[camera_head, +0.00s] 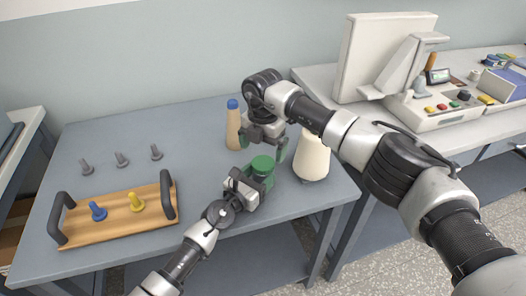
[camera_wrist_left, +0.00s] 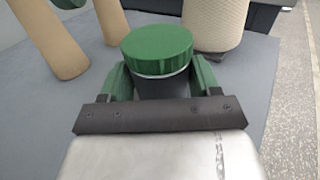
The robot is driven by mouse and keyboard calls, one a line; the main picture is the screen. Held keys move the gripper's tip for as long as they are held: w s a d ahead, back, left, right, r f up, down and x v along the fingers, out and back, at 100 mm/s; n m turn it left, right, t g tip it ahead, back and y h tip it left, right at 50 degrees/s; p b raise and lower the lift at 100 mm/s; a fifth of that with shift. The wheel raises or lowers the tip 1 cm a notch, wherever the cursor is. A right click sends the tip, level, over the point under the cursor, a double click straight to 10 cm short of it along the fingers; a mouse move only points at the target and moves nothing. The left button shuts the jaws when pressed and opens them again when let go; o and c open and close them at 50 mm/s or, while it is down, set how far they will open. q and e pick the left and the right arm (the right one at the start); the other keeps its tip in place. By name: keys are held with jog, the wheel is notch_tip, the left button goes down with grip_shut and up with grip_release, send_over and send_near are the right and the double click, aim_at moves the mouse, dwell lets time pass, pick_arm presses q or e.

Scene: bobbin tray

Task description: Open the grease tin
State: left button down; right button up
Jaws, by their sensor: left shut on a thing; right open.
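The grease tin (camera_head: 262,167) has a round green lid and stands near the right part of the blue-grey table. Its lid (camera_wrist_left: 157,48) shows large in the left wrist view, seated on the tin with a thin light rim below it. My left gripper (camera_head: 252,183) is shut on the tin's body, with green fingers on both sides below the lid. My right gripper (camera_head: 262,148) is open just above and behind the tin, with its fingers pointing down. I cannot tell from these views whether its fingers touch the lid. The tin's lower body is mostly hidden by my left gripper.
A tan bobbin with a blue top (camera_head: 233,127) stands behind the tin, and a cream cone (camera_head: 312,158) stands to its right. A wooden tray (camera_head: 118,232) with dark handles holds a blue and a yellow peg. The table's front edge is close.

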pick_arm(q)
jog(key=shift+c, duration=0.8)
grip_release()
jog(key=p+v, duration=0.1)
jog(key=v, duration=0.9)
jog(key=shift+s+a, duration=0.15)
jog(key=shift+s, duration=0.05)
jog(key=shift+o, duration=0.6)
jog(key=shift+s, duration=0.1)
jog(key=shift+o, duration=0.2)
jog(key=shift+s, duration=0.1)
